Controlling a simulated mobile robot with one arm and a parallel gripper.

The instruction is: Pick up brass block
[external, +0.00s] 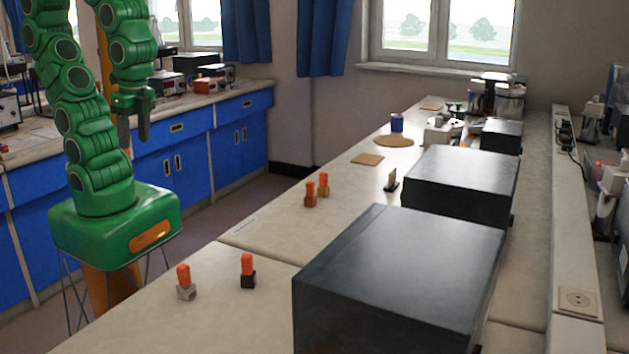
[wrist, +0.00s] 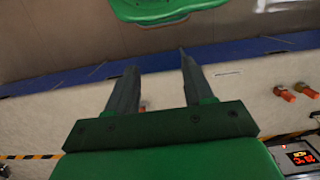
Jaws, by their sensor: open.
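The brass block (external: 323,191) is a small yellowish block with an orange upright grip on top. It stands on the pale bench, touching or very near a reddish-brown block (external: 310,201) with a similar grip. My gripper (external: 134,132) hangs in the air at the upper left, well away from the blocks, fingers pointing down. In the wrist view my gripper (wrist: 157,62) is open and nothing is held between its fingers. Two orange-gripped blocks (wrist: 296,92) show at the right there; I cannot tell which is brass.
A black block (external: 247,280) and a grey block (external: 186,291) with orange grips stand nearer on the bench. Large dark boxes (external: 400,270) and (external: 462,180) stand on the right side. A blue cup (external: 397,123) is farther back. Bench around the blocks is clear.

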